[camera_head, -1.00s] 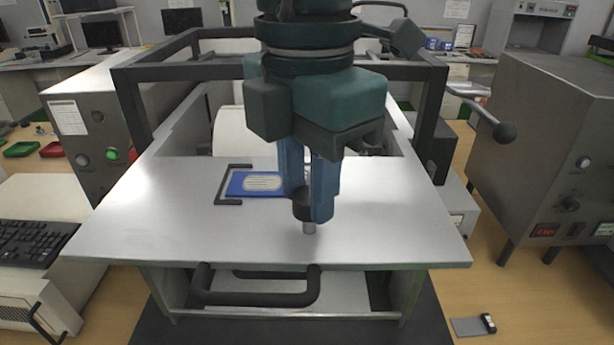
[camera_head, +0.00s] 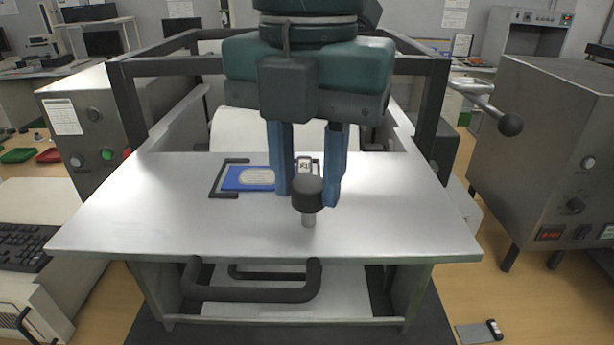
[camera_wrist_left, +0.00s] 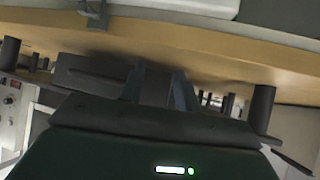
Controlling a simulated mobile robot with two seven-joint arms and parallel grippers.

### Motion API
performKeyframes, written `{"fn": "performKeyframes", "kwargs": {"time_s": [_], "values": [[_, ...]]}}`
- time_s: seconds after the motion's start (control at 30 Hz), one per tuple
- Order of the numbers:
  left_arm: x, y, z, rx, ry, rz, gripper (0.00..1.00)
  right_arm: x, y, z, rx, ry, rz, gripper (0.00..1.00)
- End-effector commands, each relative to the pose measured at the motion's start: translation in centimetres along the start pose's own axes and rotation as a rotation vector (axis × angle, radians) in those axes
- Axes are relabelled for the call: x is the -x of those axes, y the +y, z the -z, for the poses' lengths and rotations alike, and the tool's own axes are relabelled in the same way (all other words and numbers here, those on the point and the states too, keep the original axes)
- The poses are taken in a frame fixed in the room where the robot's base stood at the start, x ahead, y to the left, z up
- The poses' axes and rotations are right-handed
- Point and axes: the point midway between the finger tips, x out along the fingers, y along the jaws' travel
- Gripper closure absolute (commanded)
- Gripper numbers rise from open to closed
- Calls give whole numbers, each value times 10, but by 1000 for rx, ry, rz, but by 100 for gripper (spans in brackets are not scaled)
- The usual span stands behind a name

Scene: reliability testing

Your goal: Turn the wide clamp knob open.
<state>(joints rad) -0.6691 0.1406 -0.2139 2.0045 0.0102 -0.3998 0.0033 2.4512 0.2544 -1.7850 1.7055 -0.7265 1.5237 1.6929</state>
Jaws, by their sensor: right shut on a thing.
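The clamp knob (camera_head: 307,196) is a black round cap on a short silver stem, standing upright near the front middle of the white plate (camera_head: 400,215). My right gripper (camera_head: 308,198) comes down from above. Its two blue fingers are at the left and right sides of the cap and are shut on it. The stem below the cap shows clear of the fingers. My left gripper (camera_wrist_left: 158,88) shows only in the left wrist view, with its two fingers apart and nothing clearly held between them.
A blue card (camera_head: 247,179) lies in a dark bracket left of the knob, and a small white tag (camera_head: 304,163) is behind it. A dark frame (camera_head: 420,66) surrounds the back of the plate. Black handles (camera_head: 252,293) are at the front. A ball-ended lever (camera_head: 510,124) sticks out at right.

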Motion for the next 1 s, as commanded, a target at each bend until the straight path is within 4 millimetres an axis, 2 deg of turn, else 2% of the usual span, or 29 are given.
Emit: {"fn": "performKeyframes", "kwargs": {"time_s": [0.7, 1.0], "values": [[-6, 6, 6, -21, 42, -25, 67, -1, -1, 0, 679, 3, -1, 94], [-6, 6, 5, -21, 42, -24, 67, 0, -2, -1, 901, 2, 0, 94]]}}
